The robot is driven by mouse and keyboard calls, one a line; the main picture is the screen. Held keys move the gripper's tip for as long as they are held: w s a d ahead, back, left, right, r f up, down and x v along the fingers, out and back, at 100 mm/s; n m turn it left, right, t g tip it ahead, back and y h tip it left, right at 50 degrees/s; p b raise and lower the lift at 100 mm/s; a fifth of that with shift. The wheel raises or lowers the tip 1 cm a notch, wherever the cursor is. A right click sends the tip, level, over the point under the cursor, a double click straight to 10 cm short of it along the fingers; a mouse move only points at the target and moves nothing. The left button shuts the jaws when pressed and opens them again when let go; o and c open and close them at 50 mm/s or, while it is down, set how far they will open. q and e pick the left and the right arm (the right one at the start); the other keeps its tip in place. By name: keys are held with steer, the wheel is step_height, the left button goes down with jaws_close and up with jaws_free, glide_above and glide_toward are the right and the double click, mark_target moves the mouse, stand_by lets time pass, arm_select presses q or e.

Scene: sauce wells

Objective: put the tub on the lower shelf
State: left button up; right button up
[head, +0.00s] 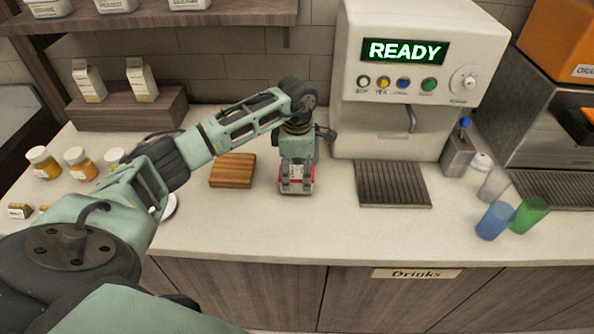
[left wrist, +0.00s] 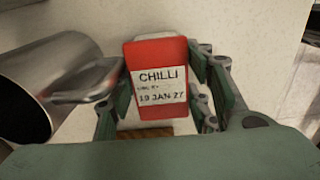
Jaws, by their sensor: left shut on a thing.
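A red tub with a white CHILLI label (left wrist: 158,78) dated 19 JAN 27 sits between the fingers of my left gripper (head: 297,183). The gripper is shut on it, pointing down over the counter. In the head view only red edges of the tub show around the fingers; I cannot tell whether it touches the counter. A wooden shelf (head: 220,16) with white containers on it runs along the top left of the head view. Whether another shelf is above it is out of view. My right gripper is not in view.
A wooden board (head: 232,171) lies just left of the gripper. A drinks machine (head: 420,100) stands to the right. A wooden riser (head: 128,110) with two cartons and several jars are at left. Blue (head: 495,221) and green (head: 530,212) cups stand at right. The front middle counter is clear.

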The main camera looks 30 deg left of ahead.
arm_select(q)
steer(key=shift+f, duration=0.2)
steer(key=shift+f+b, duration=0.2)
steer(key=shift+b, duration=0.1)
steer(key=o, duration=1.4)
steer(key=shift+r, duration=0.1)
